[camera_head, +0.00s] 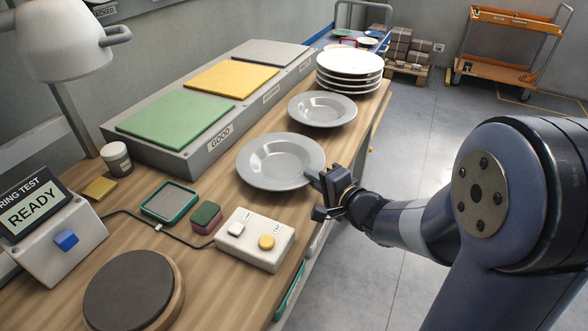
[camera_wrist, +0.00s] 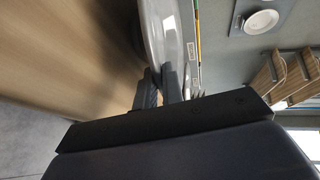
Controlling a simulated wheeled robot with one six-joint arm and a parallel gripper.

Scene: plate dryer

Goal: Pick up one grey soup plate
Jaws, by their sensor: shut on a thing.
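A grey soup plate (camera_head: 280,161) is upright, face up, over the wooden bench near its front edge. My gripper (camera_head: 322,184) is shut on its rim at the lower right. In the wrist view the plate's rim (camera_wrist: 163,35) runs down between the two fingers (camera_wrist: 159,84). I cannot tell whether the plate touches the bench. A second grey soup plate (camera_head: 322,109) lies on the bench just behind, apart from my gripper.
A stack of white plates (camera_head: 349,66) stands farther back. A white button box (camera_head: 255,239) sits close in front of the held plate.

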